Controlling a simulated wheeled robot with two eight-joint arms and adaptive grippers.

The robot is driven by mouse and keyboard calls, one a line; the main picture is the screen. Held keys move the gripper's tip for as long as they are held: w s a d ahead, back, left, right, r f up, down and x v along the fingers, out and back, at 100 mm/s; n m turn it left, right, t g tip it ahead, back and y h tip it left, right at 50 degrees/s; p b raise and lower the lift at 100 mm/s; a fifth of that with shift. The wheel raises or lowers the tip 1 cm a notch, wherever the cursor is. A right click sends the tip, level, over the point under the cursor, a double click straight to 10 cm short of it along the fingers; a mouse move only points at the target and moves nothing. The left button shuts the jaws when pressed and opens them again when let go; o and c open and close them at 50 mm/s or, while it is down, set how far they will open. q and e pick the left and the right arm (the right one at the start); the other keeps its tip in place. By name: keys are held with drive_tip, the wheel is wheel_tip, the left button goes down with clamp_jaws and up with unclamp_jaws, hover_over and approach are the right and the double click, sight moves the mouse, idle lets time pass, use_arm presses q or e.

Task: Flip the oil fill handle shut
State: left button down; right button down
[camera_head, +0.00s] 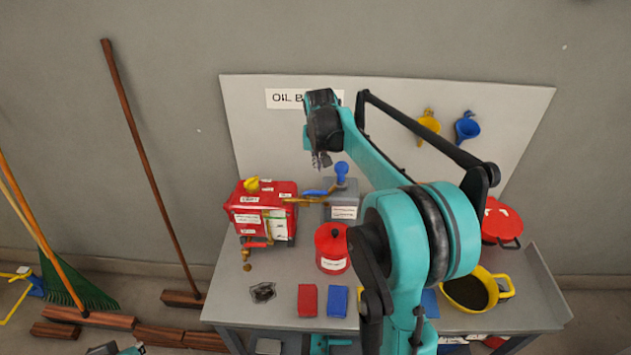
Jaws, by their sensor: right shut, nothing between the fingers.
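A red pump unit (232,212) with white labels stands at the left of the bench. A brass pipe (302,200) runs right from it, and a flat blue handle (315,193) lies roughly along the pipe, near the grey box (343,198). A blue knob (341,170) stands upright on that box; which blue part is the oil fill handle is not certain. My right gripper (321,160) is shut and empty, pointing down above and apart from the flat blue handle. Only a bit of my left arm shows at the bottom left edge; its gripper is out of view.
A red can (332,249), a red block (307,300) and a blue block (338,301) sit at the front. A grey back panel (400,110) stands behind. My right arm hides the bench middle.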

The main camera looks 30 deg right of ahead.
drive_tip(key=shift+w+d+f+m, duration=0.2)
drive_tip(key=shift+w+d+m, duration=0.1)
drive_tip(key=shift+w+d, duration=0.45)
wheel_tip(320, 180, down, 9)
drive_tip(key=b, duration=0.1)
drive_tip(key=shift+s+a, duration=0.25)
drive_tip(key=shift+s, duration=0.15)
drive_tip(key=shift+r, duration=0.1)
